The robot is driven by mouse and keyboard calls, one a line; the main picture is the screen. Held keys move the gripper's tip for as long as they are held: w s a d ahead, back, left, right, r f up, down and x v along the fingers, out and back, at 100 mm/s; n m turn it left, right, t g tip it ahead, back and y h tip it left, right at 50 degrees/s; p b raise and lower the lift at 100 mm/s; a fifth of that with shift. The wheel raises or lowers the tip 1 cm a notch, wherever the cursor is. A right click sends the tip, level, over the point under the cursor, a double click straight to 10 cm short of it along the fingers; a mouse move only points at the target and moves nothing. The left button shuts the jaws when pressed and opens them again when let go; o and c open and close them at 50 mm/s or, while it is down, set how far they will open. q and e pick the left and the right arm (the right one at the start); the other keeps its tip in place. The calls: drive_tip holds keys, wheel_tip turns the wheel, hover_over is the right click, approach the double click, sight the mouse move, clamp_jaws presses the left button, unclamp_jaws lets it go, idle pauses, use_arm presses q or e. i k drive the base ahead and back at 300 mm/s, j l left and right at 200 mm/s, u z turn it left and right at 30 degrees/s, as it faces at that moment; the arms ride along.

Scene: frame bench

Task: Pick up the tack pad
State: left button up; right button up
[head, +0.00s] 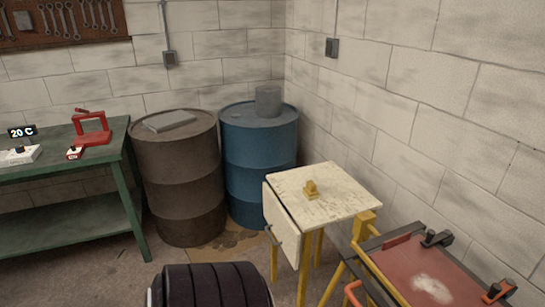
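A small yellow block-like object (310,188) sits near the middle of a small cream-topped table (345,202). It may be the tack pad, but it is too small in this view to tell for sure. Nothing touches it from above. Neither of my grippers shows in the head view.
A frame with a red panel (395,267) and black clamps stands at the lower right, close to the small table. A brown drum (180,180) and a blue drum (260,165) stand behind it. A green bench (60,225) is at the left. Some floor (110,275) is clear.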

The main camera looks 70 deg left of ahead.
sight(310, 192)
drive_tip(key=u, duration=1.95)
drive_tip(key=z, duration=0.2)
